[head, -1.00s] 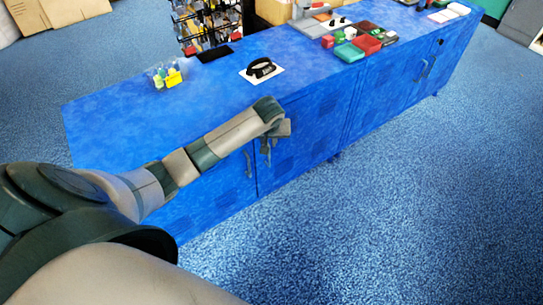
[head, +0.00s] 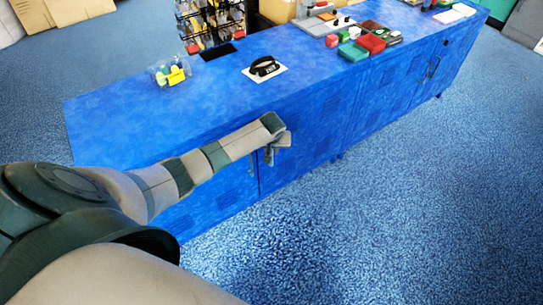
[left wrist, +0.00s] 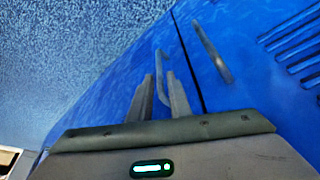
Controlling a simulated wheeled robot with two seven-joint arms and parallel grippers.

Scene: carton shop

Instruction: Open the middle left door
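The blue cabinet (head: 110,125) has flat doors with vertical bar handles and louvred panels. My left gripper (head: 272,154) is at the cabinet's front, just right of a door seam. In the left wrist view, my left gripper (left wrist: 160,85) is open, with one finger on each side of a bar handle (left wrist: 161,65). Gaps show between the fingers and the handle. A second handle (left wrist: 212,52) stands across the dark seam, outside the fingers. The doors look shut. Another pair of handles (head: 431,69) is farther right. My right gripper is not in view.
On the cabinet top are a clear bin with yellow items (head: 170,75), a black strap on a white card (head: 265,67), and red (head: 371,43) and green (head: 353,51) boxes. A wire rack (head: 212,22) stands behind. The blue carpet (head: 400,210) in front is clear.

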